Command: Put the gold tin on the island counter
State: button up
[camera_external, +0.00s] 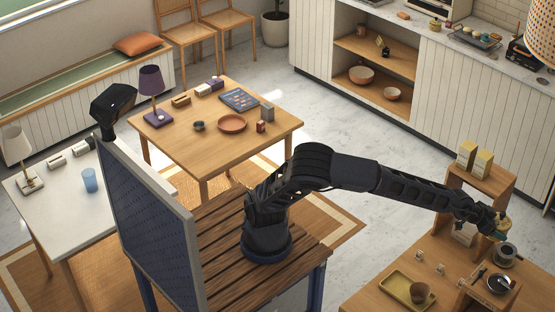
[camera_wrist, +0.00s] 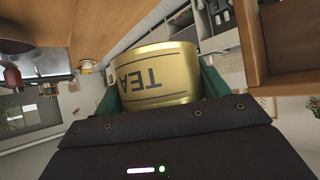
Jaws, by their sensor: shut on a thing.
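The gold tin (camera_wrist: 157,72) fills the middle of the wrist view, its "TEA" lettering upside down. My gripper (camera_wrist: 161,88) is shut on it, with a green finger at each side. In the external view my gripper (camera_external: 498,228) is at the far right, above the wooden surface (camera_external: 385,270) at bottom right. Only a small gold part of the tin (camera_external: 506,219) shows there. A pale counter (camera_external: 440,42) with panelled fronts runs along the back right. I cannot tell which surface is the island counter.
A wooden shelf unit (camera_external: 508,182) with yellow boxes (camera_external: 482,164) on top stands close behind my gripper.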

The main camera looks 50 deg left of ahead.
jog(key=a+f, duration=0.1)
jog(key=f, duration=0.8)
jog(key=w+a+f, duration=0.1)
jog(key=f, duration=0.8)
jog(key=a+f, duration=0.1)
jog(key=f, duration=0.8)
jog(key=shift+w+a+f, duration=0.35)
jog(key=shift+a, duration=0.05)
jog(key=shift+f, duration=0.1)
jog(key=o, duration=2.1)
jog(key=shift+c, duration=0.2)
jog(key=v, duration=1.2)
